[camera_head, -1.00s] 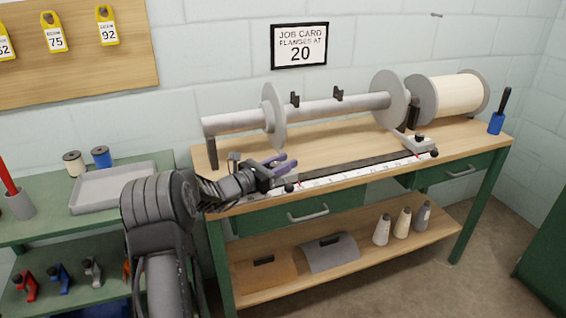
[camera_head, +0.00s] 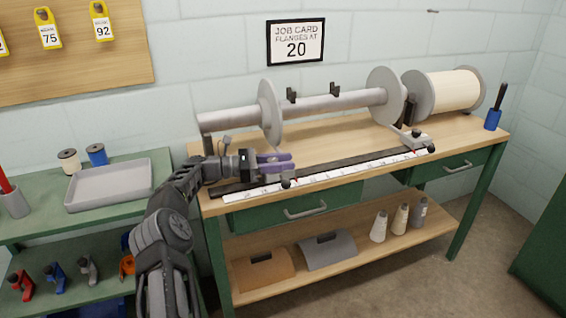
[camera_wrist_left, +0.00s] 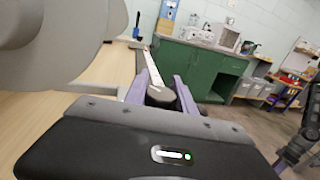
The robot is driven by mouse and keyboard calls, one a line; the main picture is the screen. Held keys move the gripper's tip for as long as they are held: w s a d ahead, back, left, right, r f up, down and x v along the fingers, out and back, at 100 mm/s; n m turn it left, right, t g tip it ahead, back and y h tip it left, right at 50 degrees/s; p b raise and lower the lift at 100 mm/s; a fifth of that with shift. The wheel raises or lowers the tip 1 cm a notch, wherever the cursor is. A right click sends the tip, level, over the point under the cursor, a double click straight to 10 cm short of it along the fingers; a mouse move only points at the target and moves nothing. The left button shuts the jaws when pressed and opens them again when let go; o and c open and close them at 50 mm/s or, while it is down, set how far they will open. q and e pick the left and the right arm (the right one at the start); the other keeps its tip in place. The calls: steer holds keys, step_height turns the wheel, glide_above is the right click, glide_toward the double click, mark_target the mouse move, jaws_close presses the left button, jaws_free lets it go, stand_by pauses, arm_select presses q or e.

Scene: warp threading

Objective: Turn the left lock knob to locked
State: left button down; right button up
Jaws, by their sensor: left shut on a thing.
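The left lock knob (camera_head: 287,183) is small and black, at the front of the left flange's pointer carriage, by the white scale (camera_head: 335,174). My left gripper (camera_head: 292,162) has purple fingers and reaches in from the left over the rail's left end. In the left wrist view a dark round knob (camera_wrist_left: 160,96) sits between the two purple fingers, and the gripper is shut on it. The fingers hide part of the carriage, and I cannot read the knob's lock marking.
The left flange (camera_head: 270,110) and right flange (camera_head: 385,96) stand on the grey beam behind the rail. The right carriage (camera_head: 413,138) is further along. A thread spool (camera_head: 455,92) and a blue brush cup (camera_head: 493,119) stand at right. A grey tray (camera_head: 108,186) is on the left shelf.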

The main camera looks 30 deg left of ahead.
stand_by(0.4)
arm_select(q)
steer(key=c, duration=1)
jaws_free()
steer(key=shift+c, duration=0.2)
